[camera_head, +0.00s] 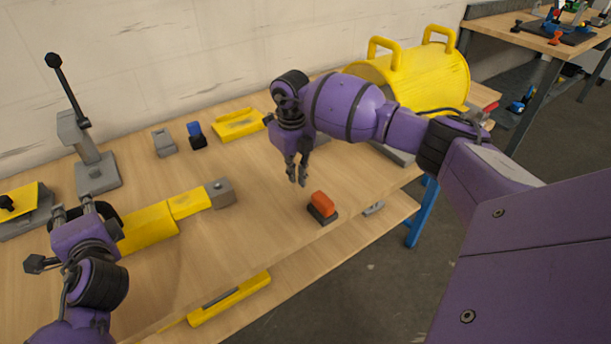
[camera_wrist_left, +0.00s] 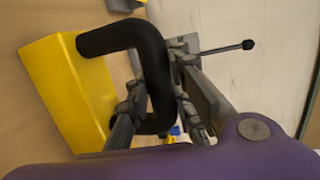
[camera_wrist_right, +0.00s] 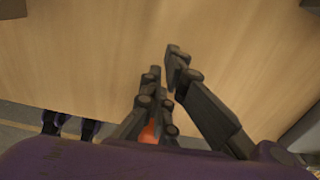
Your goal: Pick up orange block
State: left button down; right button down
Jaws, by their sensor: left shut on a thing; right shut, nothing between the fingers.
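The orange block (camera_head: 322,202), an orange top on a dark base, sits on the workbench near its front edge. In the right wrist view only a bit of orange (camera_wrist_right: 150,132) shows behind the fingers. My right gripper (camera_head: 298,182) points down, shut and empty, above and slightly left of the block, apart from it. It also shows in the right wrist view (camera_wrist_right: 163,62). My left gripper (camera_head: 74,208) is shut on a black handle (camera_wrist_left: 150,60) of a long yellow piece (camera_head: 150,228). The handle is partly hidden by the fingers.
A grey lever press (camera_head: 95,172) stands at the left. A grey block (camera_head: 165,142), a blue-topped block (camera_head: 196,134) and a yellow holder (camera_head: 238,124) lie at the back. A large yellow cover with handles (camera_head: 425,78) stands behind my right arm.

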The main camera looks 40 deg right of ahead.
aim_at(303, 199)
jog(key=f, duration=0.3)
jog(key=shift+s, duration=0.25)
jog(key=shift+s+d, duration=0.1)
jog(key=shift+s, duration=1)
jog(key=shift+s+r, duration=0.1)
jog(key=shift+s, duration=0.5)
jog(key=shift+s, duration=0.1)
jog(key=shift+s, duration=1.15)
jog(key=shift+w, duration=0.15)
